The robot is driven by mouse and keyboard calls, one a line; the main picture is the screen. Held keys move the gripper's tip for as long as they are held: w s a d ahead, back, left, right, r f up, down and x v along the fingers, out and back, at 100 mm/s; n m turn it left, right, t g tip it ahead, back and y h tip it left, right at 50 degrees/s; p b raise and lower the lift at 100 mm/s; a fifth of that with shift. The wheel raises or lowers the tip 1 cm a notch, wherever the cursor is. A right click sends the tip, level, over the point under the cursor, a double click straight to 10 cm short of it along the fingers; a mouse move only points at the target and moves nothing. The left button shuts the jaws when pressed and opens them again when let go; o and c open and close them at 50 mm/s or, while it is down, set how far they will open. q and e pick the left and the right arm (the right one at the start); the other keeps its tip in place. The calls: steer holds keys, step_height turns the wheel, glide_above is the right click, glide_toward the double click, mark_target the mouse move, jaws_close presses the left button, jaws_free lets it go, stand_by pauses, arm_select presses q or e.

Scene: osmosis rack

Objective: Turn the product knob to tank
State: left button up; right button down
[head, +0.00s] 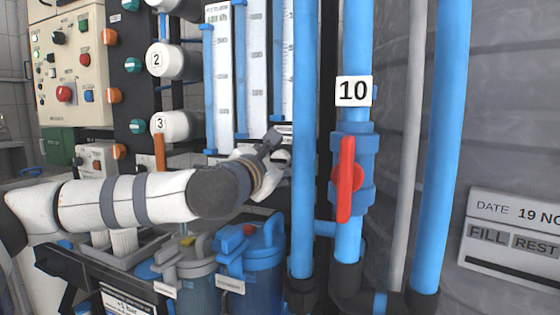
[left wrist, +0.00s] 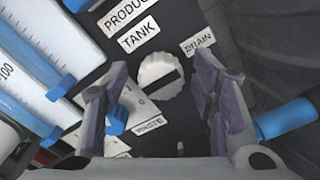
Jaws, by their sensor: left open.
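The product knob (left wrist: 161,75) is a round, white, ridged dial on a black panel in the left wrist view. A dark slot crosses its face, slanting up to the right. The TANK label (left wrist: 139,35) is up and left of it, and the DRAIN label (left wrist: 199,42) is up and right. My left gripper (left wrist: 160,64) is open, with one purple-grey finger on each side of the knob; I cannot tell whether they touch it. In the head view my left gripper (head: 272,146) reaches the panel behind the blue pipes, and the knob cannot be made out there. My right gripper is not in view.
A vertical blue pipe (head: 304,120) stands just right of my left gripper in the head view. Beyond it is a pipe with a red valve handle (head: 347,180). Flow meters (head: 257,60) stand above, and blue filter housings (head: 263,262) are below my arm.

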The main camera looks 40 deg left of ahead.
arm_select(q)
steer(key=shift+w, duration=0.35)
steer(key=shift+c, duration=0.6)
steer(key=c, duration=1.1)
steer(key=shift+o, duration=0.2)
